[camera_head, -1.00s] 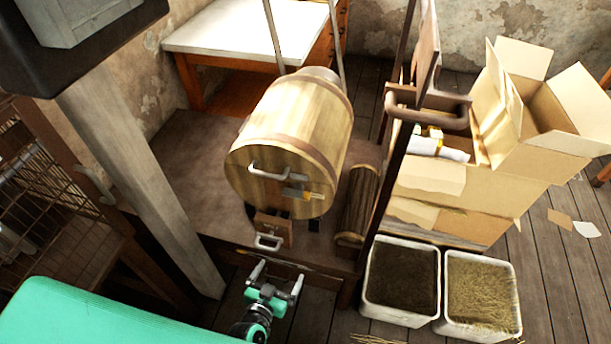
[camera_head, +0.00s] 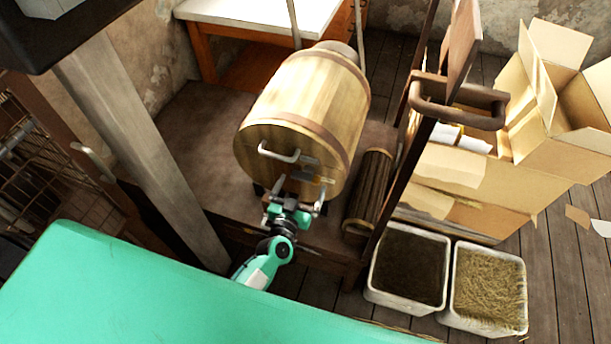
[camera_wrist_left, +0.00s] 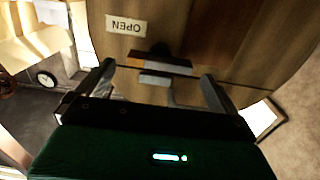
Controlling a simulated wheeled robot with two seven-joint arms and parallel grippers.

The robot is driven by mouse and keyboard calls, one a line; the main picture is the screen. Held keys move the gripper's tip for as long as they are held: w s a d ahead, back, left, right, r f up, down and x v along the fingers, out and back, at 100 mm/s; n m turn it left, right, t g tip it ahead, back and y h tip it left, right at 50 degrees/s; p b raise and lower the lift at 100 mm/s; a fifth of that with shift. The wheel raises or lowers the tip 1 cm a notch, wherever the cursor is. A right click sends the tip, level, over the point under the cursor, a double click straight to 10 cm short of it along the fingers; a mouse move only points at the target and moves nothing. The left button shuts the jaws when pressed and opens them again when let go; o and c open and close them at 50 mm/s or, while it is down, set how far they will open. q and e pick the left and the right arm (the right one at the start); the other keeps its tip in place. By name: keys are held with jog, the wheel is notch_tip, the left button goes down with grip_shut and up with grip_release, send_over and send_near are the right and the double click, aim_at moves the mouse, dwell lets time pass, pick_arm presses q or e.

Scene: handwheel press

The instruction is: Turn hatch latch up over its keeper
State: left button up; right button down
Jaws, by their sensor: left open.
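The wooden barrel (camera_head: 300,100) lies on its side with its round front facing me. The hatch latch (camera_head: 318,179), a small grey bar with an orange end, is low on that front and partly hidden by my gripper. In the left wrist view the latch (camera_wrist_left: 160,64) lies crosswise between the finger ends, with a small pale block (camera_wrist_left: 155,79) close by. I cannot tell whether that block is the keeper. My left gripper (camera_head: 297,198) is open at the barrel front, its fingers (camera_wrist_left: 158,78) on either side of the latch; contact cannot be told. My right gripper is not seen.
A bent handle (camera_head: 279,153) sits above the latch on the barrel front. A dark post (camera_head: 400,190) stands right of the barrel, near a ribbed roller (camera_head: 369,190) and two bins (camera_head: 408,262).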

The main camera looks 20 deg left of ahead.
aim_at(304, 180)
pick_arm(q)
jog(key=shift+w, duration=2.1)
jog(key=c, duration=1)
